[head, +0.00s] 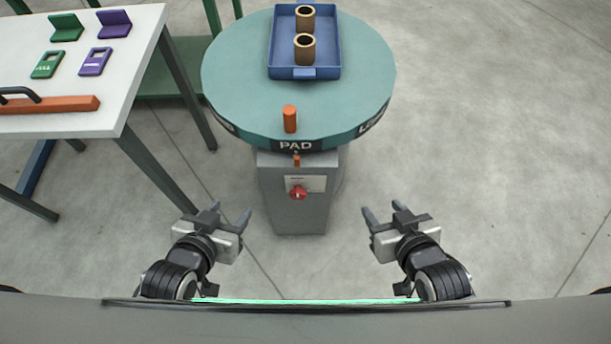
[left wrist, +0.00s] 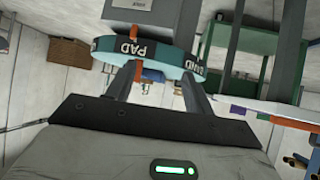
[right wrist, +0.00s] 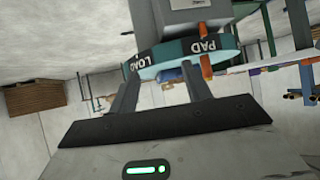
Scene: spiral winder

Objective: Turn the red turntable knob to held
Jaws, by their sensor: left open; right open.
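The red turntable knob (head: 298,193) sits on a pale plate on the front of the grey pedestal (head: 291,220) under the round teal turntable (head: 235,75). The turntable's rim label PAD faces me. My left gripper (head: 231,214) is open and empty, to the left of the knob and nearer me. My right gripper (head: 382,213) is open and empty, to the right of the knob and nearer me. In the left wrist view the open fingers (left wrist: 158,84) point toward the turntable rim. In the right wrist view the fingers (right wrist: 160,82) are also apart. The knob's pointer setting is too small to read.
A blue tray (head: 273,55) with two brown rings stands on the turntable. An orange peg (head: 290,119) stands near its front edge, and a small orange pin (head: 297,161) is below the rim. A white table (head: 30,25) stands at left. The floor at right is clear.

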